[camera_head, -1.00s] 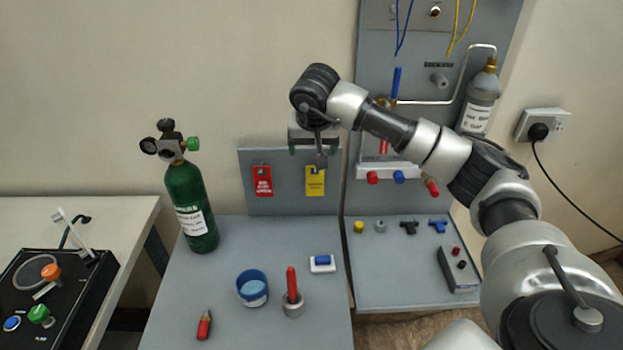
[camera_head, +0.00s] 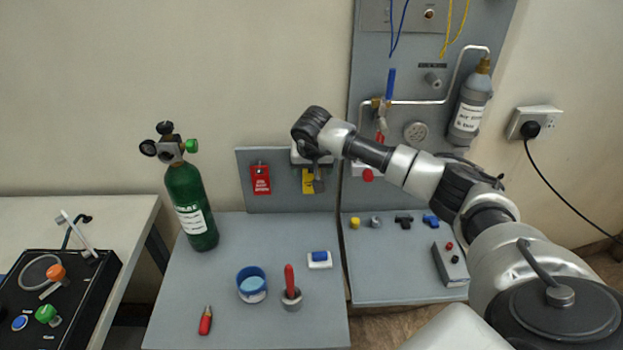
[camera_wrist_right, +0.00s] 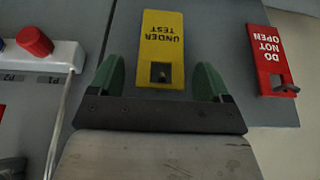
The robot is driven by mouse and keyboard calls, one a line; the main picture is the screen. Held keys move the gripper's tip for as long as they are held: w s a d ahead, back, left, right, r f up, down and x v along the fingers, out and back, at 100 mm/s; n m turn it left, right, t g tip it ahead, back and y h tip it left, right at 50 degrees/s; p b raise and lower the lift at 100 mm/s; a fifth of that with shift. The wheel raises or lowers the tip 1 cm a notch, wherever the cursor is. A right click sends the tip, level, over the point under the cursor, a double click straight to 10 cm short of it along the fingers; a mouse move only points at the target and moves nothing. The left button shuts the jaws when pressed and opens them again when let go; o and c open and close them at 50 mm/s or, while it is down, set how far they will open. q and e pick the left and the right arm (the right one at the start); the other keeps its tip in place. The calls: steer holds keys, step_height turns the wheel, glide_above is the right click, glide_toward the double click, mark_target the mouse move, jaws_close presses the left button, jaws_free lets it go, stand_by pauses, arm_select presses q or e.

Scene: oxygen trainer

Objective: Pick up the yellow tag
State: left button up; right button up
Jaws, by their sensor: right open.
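The yellow tag (camera_head: 308,184) hangs on the upright grey board at the back, partly hidden by my right gripper in the head view. In the right wrist view the yellow tag (camera_wrist_right: 161,52) reads "UNDER TEST" upside down, with a peg through its hole. My right gripper (camera_wrist_right: 160,78) is open, its two green fingers on either side of the tag's hole end, with gaps on both sides. In the head view my right gripper (camera_head: 309,168) is in front of the tag. My left gripper is not in view.
A red tag (camera_head: 260,180) hangs left of the yellow one; it also shows in the wrist view (camera_wrist_right: 269,55). A rail with a red knob (camera_wrist_right: 34,40) is on the other side. A green cylinder (camera_head: 190,207), blue cup (camera_head: 252,285) and red-handled tool (camera_head: 290,285) stand on the table.

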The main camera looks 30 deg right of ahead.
steer(key=c, duration=1)
steer(key=shift+r, duration=0.15)
